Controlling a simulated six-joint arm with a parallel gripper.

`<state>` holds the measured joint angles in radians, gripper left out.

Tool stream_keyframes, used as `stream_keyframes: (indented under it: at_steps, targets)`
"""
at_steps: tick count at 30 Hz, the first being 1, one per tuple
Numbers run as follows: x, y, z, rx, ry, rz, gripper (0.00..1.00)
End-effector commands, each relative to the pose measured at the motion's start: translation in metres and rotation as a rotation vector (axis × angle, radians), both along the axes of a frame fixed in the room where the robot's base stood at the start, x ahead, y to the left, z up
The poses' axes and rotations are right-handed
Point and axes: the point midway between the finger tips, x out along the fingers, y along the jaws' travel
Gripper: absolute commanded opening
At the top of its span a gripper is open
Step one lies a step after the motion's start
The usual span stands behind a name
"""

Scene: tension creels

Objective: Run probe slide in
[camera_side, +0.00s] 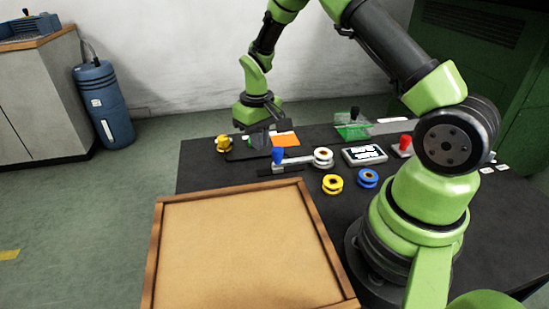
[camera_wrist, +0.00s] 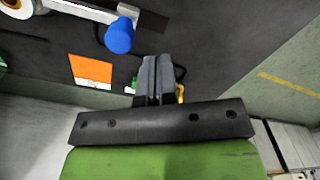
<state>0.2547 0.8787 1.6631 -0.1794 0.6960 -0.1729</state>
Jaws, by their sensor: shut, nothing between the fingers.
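A light grey slide bar (camera_side: 298,160) with a blue knob (camera_side: 277,156) at its left end lies on the black table, its right end at a white spool (camera_side: 323,154). I cannot tell for certain that it is the probe slide. In the wrist view the blue knob (camera_wrist: 119,37), the bar (camera_wrist: 80,11) and part of the spool (camera_wrist: 18,8) show at the upper left. My gripper (camera_wrist: 157,62) is shut and empty, with the blue knob apart from its fingertips. In the side view its fingers are hard to make out above the table's far left part.
An orange card (camera_side: 285,139) lies behind the bar. A yellow knob (camera_side: 223,143) is at the left. Yellow (camera_side: 332,184) and blue (camera_side: 368,178) spools, a display (camera_side: 364,155) and a red knob (camera_side: 405,142) stand to the right. A wood-rimmed tray (camera_side: 240,245) fills the front.

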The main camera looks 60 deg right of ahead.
Motion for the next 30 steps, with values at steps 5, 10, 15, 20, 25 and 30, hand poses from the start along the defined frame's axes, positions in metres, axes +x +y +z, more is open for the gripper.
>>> stream_keyframes:
  at_steps: [5,10,15,20,25,30]
  targets:
    - [0.000,0.000,0.016,-0.001,-0.002,0.000,0.00]
    - [0.000,0.000,0.030,-0.001,-0.002,0.000,0.00]
    - [0.000,0.000,0.040,0.000,-0.001,0.000,0.00]
    - [0.000,0.000,0.042,0.000,0.000,0.000,0.00]
    - [0.000,0.000,0.042,0.000,0.000,0.000,0.00]
    - [-0.002,0.008,0.065,-0.001,-0.039,-0.006,0.00]
